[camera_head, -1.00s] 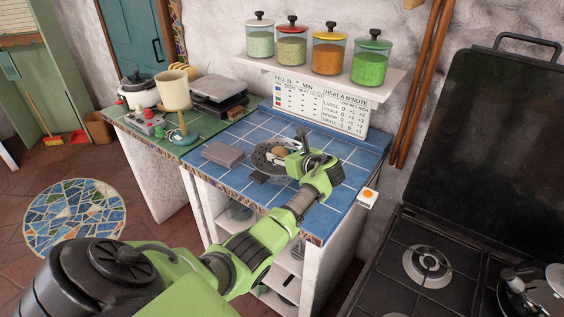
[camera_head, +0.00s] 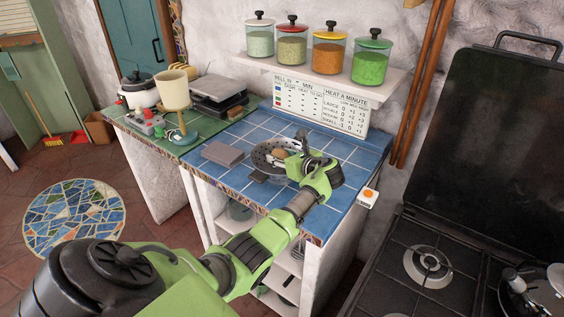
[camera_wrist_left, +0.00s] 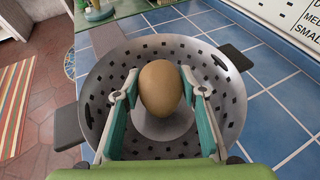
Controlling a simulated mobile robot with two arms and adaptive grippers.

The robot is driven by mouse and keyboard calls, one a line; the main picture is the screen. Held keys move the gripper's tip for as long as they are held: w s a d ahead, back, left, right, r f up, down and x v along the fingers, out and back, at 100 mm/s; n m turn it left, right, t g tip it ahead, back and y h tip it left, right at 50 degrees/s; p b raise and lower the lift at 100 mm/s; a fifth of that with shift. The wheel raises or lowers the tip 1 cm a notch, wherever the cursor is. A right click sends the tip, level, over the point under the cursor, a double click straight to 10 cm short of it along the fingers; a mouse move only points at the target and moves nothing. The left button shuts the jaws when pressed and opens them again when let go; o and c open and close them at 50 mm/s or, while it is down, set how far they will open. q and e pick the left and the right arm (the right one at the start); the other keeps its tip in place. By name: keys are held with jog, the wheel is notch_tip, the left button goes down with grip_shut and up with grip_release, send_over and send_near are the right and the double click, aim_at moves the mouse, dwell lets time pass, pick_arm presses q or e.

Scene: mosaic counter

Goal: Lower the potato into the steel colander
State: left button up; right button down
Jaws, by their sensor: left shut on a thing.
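The potato (camera_wrist_left: 160,88) is brown and egg-shaped, held between the two fingertips of my left gripper (camera_wrist_left: 160,96) in the left wrist view. Behind it is the inside of the steel colander (camera_wrist_left: 228,92), a grey bowl with dark holes and two dark handles. The potato appears within the colander's rim; its exact height above the bottom is unclear. In the head view the colander (camera_head: 262,158) stands on the blue tiled counter (camera_head: 225,190). My left gripper (camera_head: 290,152) reaches over it from the right, with the potato (camera_head: 278,153) partly visible. My right gripper does not show.
A grey block (camera_head: 222,154) lies left of the colander. A shelf (camera_head: 300,80) with several lidded jars hangs behind. A stove (camera_head: 425,262) stands at the right. A green counter (camera_head: 155,144) holds a cream-coloured cup-like thing (camera_head: 173,92) and a pot (camera_head: 138,93).

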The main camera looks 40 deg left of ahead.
pick_arm(q)
jog(key=shift+f+b, duration=0.4)
jog(key=shift+f, duration=0.4)
dwell(0.4)
jog(key=o, duration=1.3)
